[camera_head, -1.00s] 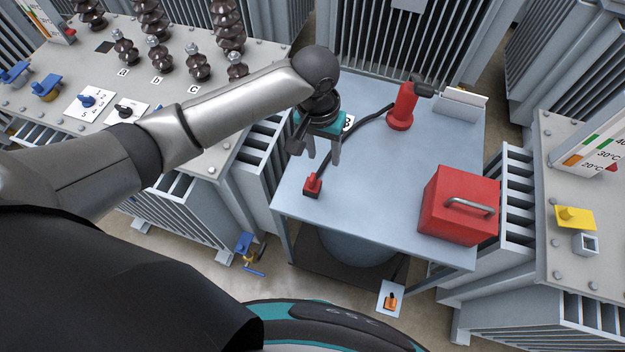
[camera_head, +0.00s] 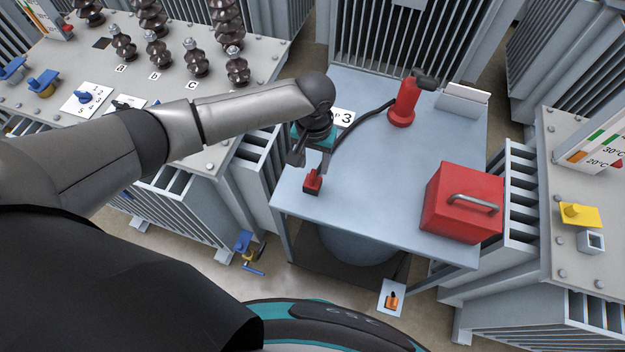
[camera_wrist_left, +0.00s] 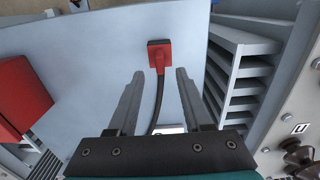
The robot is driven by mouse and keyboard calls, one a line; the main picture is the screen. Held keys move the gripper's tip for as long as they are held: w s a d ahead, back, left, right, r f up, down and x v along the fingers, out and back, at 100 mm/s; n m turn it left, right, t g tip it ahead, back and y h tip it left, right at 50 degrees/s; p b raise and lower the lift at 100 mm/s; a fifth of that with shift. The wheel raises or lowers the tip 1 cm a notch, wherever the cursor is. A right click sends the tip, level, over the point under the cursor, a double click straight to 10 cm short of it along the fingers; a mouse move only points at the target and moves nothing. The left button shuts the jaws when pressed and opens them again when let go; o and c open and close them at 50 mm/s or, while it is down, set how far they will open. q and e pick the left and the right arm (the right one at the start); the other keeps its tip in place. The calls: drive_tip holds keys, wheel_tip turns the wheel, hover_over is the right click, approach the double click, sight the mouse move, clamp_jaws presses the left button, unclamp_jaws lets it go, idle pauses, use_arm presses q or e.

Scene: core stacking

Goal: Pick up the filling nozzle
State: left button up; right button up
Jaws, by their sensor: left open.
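The filling nozzle (camera_head: 313,178) appears to be the small red piece at the end of a black hose. It stands at the table's near left corner, on a small dark base. It also shows in the left wrist view (camera_wrist_left: 159,55), just beyond the fingertips, with the hose running back between the fingers. My left gripper (camera_head: 312,163) is open and empty, pointing down close over the nozzle. In the left wrist view its fingers (camera_wrist_left: 157,74) are spread wide, and the nozzle lies roughly in line with the gap. My right gripper is not in view.
The black hose (camera_head: 362,123) leads to a red pump-like device (camera_head: 402,108) at the back of the table (camera_head: 385,185). A red toolbox (camera_head: 445,205) with a metal handle stands at the right. The table's front middle is clear. Finned grey cabinets stand on both sides.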

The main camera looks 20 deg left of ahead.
sight(312, 173)
use_arm(q)
drive_tip(key=f, duration=0.3)
drive_tip(key=f+b, duration=0.1)
drive_tip(key=shift+s+f, duration=0.3)
drive_tip(key=shift+f, duration=0.1)
clamp_jaws()
idle(0.3)
